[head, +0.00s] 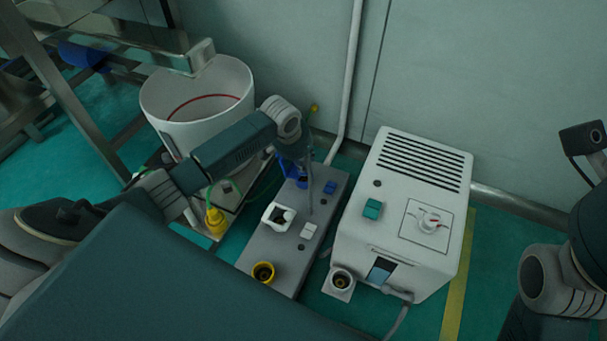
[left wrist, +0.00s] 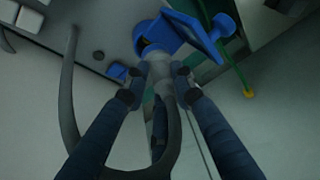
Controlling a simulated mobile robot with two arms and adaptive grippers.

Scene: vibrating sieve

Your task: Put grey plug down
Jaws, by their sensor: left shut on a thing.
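My left gripper (head: 309,183) is above the grey panel (head: 262,250) in the head view, near its back end. In the left wrist view my left gripper (left wrist: 159,84) is shut on the grey plug (left wrist: 160,72), whose grey cable loops below and to the left. The plug points toward a blue socket (left wrist: 153,37) with a raised blue lid. The blue socket also shows in the head view (head: 301,180), partly behind the gripper. I cannot tell whether plug and socket touch. Only part of my right arm shows at the right edge; its gripper is out of frame.
A white control box (head: 408,215) with a knob stands right of the panel. The panel carries a white socket (head: 280,216) and a yellow socket (head: 263,272). A yellow plug (head: 215,220) is left, by the white sieve drum (head: 205,125). A wall is behind.

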